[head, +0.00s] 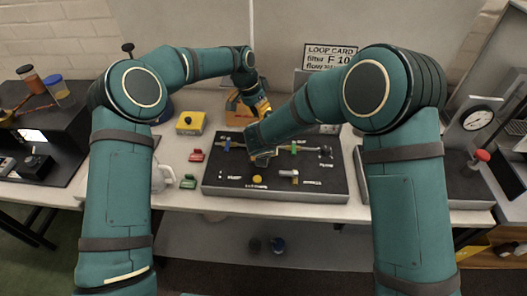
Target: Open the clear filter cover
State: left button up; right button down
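A dark board (330,188) on the white table holds a line of fittings, with a blue part (227,145) at left and a green part (294,148) at right. I cannot make out the clear filter cover; my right arm and gripper hide the middle of the line. My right gripper (262,160) is low over the board's middle, and its fingers are too small to read. My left gripper (263,107) is behind the board, near an orange-brown holder (238,109). Whether it is open or holds something is unclear.
A yellow box with a dark button (190,122) and red (197,155) and green (188,181) pieces lie left of the board. A loop card (330,57) stands behind. A gauge (478,119) and a red knob (482,155) are at right. A yellow disc (257,179) lies on the board's front.

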pick_arm(q)
jog(key=o, duration=0.5)
jog(key=shift+s+d+f, duration=0.1)
jog(key=shift+s+f, duration=0.05)
jog(key=shift+f, duration=0.25)
pick_arm(e)
jog(key=shift+w, duration=0.15)
pick_arm(q)
jog(key=shift+o, duration=0.3)
jog(key=shift+w+r, duration=0.1)
jog(key=shift+w, duration=0.1)
pick_arm(e)
jog(key=shift+w+d, duration=0.1)
